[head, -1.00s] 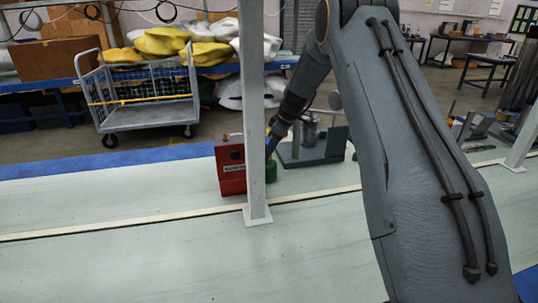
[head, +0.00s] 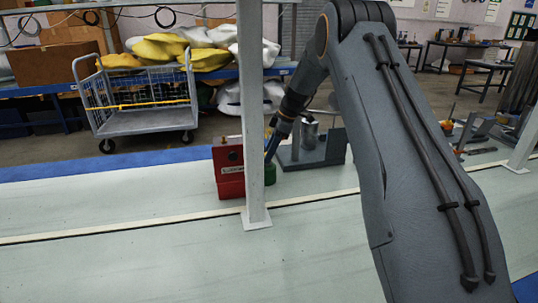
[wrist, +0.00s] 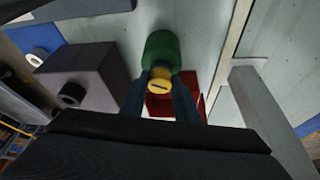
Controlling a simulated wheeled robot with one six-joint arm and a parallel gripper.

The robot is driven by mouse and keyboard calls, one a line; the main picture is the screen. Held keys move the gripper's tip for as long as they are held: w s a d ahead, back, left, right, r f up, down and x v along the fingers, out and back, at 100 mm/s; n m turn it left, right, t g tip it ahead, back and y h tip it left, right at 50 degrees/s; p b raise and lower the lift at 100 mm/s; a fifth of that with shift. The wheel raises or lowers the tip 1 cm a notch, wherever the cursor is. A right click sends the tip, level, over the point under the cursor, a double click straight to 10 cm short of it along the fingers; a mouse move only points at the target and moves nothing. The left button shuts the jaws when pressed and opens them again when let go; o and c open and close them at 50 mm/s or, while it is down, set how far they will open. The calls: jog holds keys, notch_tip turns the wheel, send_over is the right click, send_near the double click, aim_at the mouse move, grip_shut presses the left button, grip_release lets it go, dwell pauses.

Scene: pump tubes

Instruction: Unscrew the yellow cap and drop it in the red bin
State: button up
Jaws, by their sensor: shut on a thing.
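The yellow cap (wrist: 160,84) shows in the wrist view, at the near end of a green cylinder (wrist: 162,50). The two blue fingers of my gripper (wrist: 160,98) stand on either side of the cap and are shut on it. I cannot tell whether the cap is still threaded on. In the head view my gripper (head: 270,150) points down just right of the red box (head: 229,172), which has a dark round opening. The green cylinder (head: 270,172) is partly hidden behind the post and fingers, and the cap is hidden there. The red box also shows in the wrist view (wrist: 188,82), partly behind a finger.
A white upright post (head: 252,120) stands in front of the red box's right side. A grey fixture (head: 318,150) with a metal cylinder stands right of my gripper. The pale bench top (head: 120,240) is clear in front and at left.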

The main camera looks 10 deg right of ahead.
jog(key=shift+o, duration=0.2)
jog(key=shift+w+a+f+n+g+b, duration=0.1)
jog(key=shift+f+n+g+b, duration=0.1)
jog(key=shift+n+b, duration=0.3)
jog(key=shift+w+f+n+g+b, duration=0.1)
jog(key=shift+n+g+b, duration=0.15)
jog(key=shift+n, duration=0.35)
jog(key=shift+s+r+n, duration=0.15)
jog(key=shift+n, duration=0.25)
jog(key=o, duration=0.9)
jog(key=shift+r, duration=0.1)
